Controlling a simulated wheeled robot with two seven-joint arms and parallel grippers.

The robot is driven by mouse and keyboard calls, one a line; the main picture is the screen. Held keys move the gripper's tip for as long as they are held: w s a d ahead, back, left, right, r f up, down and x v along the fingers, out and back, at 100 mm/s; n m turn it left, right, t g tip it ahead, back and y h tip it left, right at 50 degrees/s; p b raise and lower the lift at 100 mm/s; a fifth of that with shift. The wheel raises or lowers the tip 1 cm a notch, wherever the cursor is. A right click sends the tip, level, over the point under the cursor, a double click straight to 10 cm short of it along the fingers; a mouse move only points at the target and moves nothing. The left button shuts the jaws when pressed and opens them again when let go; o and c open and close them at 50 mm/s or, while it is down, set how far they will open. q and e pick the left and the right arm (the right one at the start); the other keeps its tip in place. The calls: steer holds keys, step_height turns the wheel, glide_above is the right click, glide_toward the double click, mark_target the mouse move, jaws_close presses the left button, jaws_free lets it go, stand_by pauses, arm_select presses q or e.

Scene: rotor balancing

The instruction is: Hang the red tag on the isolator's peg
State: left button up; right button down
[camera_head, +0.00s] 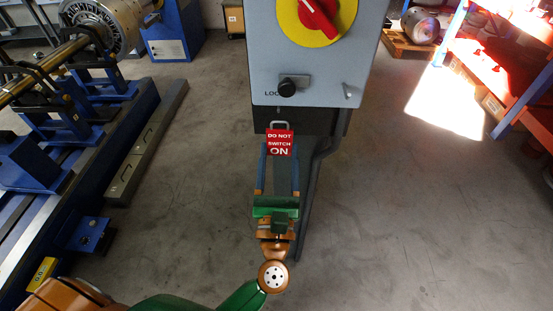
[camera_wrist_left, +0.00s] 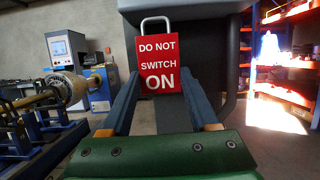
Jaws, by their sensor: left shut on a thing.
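The red tag (camera_head: 279,143) reads "DO NOT SWITCH ON" and has a metal loop on its top. My left gripper (camera_head: 279,157) is shut on the tag, with its two blue fingers at the tag's sides. In the left wrist view the tag (camera_wrist_left: 161,66) stands upright between the fingertips, loop up. The grey isolator box (camera_head: 325,72) with its red and yellow switch is above the tag in the head view. A small light peg (camera_head: 347,93) shows at its lower right. The tag is below the box's lower edge, apart from the peg.
A blue balancing machine (camera_head: 75,150) with a rotor stands at the left. Blue and orange shelving (camera_head: 515,90) stands at the right. A part on a pallet (camera_head: 412,40) lies at the back right. The floor on both sides of the isolator's stand is clear.

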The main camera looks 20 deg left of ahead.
arm_select(q)
steer(key=shift+w+a+f, duration=0.15)
steer(key=shift+w+a, duration=0.35)
steer(key=shift+w, duration=1)
steer(key=shift+w+a+f, duration=0.1)
steer(key=shift+w+a, duration=0.1)
steer(key=shift+w, duration=0.25)
steer(key=shift+w+a+f, duration=0.1)
steer(key=shift+w+a, duration=0.1)
steer(key=shift+w, duration=0.2)
steer(key=shift+w+a+f+b, duration=0.15)
steer(key=shift+w+f+b, duration=0.1)
steer(key=shift+w+b, duration=0.35)
steer(key=shift+w+a+f+b, duration=0.1)
steer(key=shift+w+b, duration=0.25)
arm_select(e)
steer(key=shift+w+a+f, duration=0.1)
steer(key=shift+a+f, duration=0.1)
steer(key=shift+f, duration=0.3)
steer(key=shift+a+f, duration=0.15)
steer(key=shift+f, duration=0.3)
steer(key=shift+d, duration=0.1)
arm_select(q)
steer(key=o, duration=1.3)
steer(key=shift+o, duration=0.2)
